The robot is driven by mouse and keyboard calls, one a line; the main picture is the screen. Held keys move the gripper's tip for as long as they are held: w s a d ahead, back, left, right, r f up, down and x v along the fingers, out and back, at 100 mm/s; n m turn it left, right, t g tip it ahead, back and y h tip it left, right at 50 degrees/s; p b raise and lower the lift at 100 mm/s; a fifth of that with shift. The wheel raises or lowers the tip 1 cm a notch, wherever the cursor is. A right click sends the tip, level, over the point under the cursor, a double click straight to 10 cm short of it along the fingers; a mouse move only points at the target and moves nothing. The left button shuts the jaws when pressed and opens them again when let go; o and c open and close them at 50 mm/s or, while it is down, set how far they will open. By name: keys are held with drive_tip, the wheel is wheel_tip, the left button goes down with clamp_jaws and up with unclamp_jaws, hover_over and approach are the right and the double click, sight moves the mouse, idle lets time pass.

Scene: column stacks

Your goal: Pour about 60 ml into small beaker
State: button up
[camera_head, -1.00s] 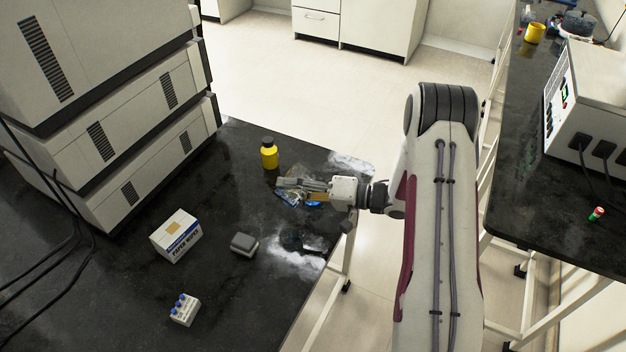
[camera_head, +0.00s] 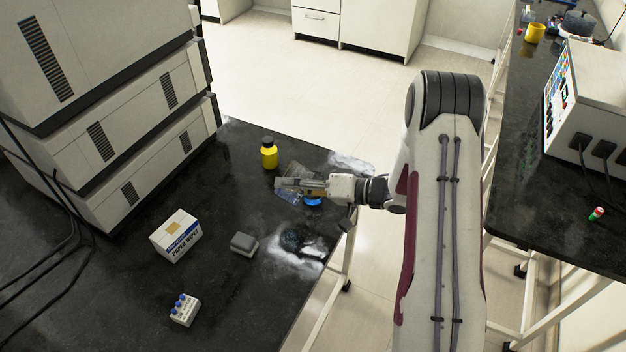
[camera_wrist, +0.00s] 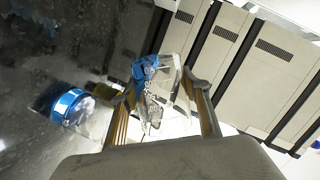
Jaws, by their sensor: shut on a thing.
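My gripper (camera_head: 290,184) is shut on a clear glass vessel, held over the bench near its right edge. In the wrist view the vessel (camera_wrist: 165,95) sits tilted between the two fingers (camera_wrist: 163,112), with blue liquid (camera_wrist: 145,68) gathered at its far end. A second clear vessel with blue in it (camera_wrist: 70,106) is on the bench, to the left of the fingers in the wrist view. In the head view a blue patch (camera_head: 313,201) shows just below my gripper. Glass outlines overlap there, so whether liquid passes between the vessels cannot be told.
A yellow bottle (camera_head: 269,154) stands behind my gripper. A grey block (camera_head: 244,244), a paper wipes box (camera_head: 176,237) and a small rack with blue-topped items (camera_head: 185,310) stand nearer. Stacked instruments (camera_head: 110,110) fill the left. The front middle of the bench is clear.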

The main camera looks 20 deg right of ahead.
drive_tip(key=shift+r+n, duration=0.3)
drive_tip(key=shift+r, duration=0.05)
drive_tip(key=shift+r+n+h, duration=0.25)
drive_tip(key=shift+n+h, duration=0.25)
drive_tip(key=shift+f+n, duration=0.3)
drive_tip(key=shift+f+h, duration=0.25)
drive_tip(key=shift+h, duration=0.15)
drive_tip(key=shift+n+t+h, duration=0.3)
drive_tip(key=shift+n+h, duration=0.2)
drive_tip(key=shift+n, duration=0.4)
drive_tip(key=shift+s+a+f, duration=0.1)
drive_tip(key=shift+a+f, duration=0.1)
drive_tip(key=shift+f, duration=0.75)
drive_tip(key=shift+s+a+f, duration=0.15)
drive_tip(key=shift+f, duration=0.75)
drive_tip(key=shift+s+a+f, duration=0.1)
drive_tip(key=shift+a+f, duration=0.1)
drive_tip(key=shift+f, duration=0.75)
drive_tip(key=shift+s+a+f+n+t+h, duration=0.2)
drive_tip(key=shift+a+n+h, duration=0.2)
drive_tip(key=shift+n, duration=0.15)
drive_tip(key=shift+s+a+f+n+t+h, duration=0.2)
drive_tip(key=shift+a+n+h, duration=0.15)
drive_tip(key=shift+n, duration=0.2)
drive_tip(key=shift+s+a+h, duration=0.1)
drive_tip(key=shift+h, duration=0.15)
drive_tip(key=shift+s+a+f+n, duration=0.1)
drive_tip(key=shift+a+f+n, duration=0.05)
drive_tip(key=shift+n, duration=0.35)
drive_tip(key=shift+h, duration=0.3)
